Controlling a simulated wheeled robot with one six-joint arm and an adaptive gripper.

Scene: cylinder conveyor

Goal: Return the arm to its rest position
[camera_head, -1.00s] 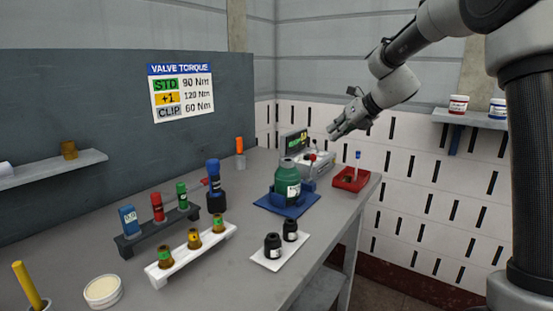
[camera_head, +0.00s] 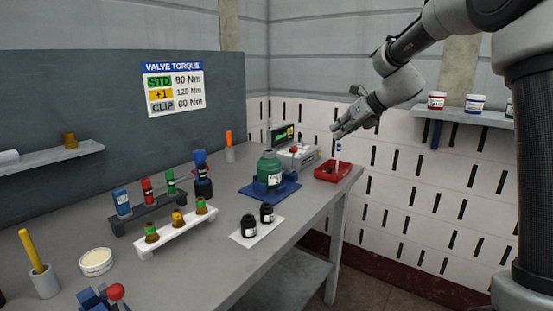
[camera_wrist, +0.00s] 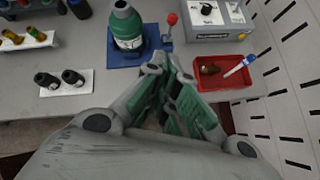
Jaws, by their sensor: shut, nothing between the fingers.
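My gripper (camera_head: 337,130) is raised in the air to the right of the table's far end, above the height of the red tray. It is shut and empty. In the wrist view my gripper (camera_wrist: 180,92) points toward the table edge, with its fingers overlapping the near edge of the table in the picture. My arm reaches in from the upper right in the head view and touches nothing that I can see.
The grey table (camera_head: 225,240) holds a green bottle (camera_head: 269,168) on a blue base (camera_head: 285,193), a red tray (camera_head: 345,175), two dark jars on a white plate (camera_head: 240,239), and tube racks. A wall shelf (camera_head: 470,116) with jars stands right. Open air surrounds my gripper.

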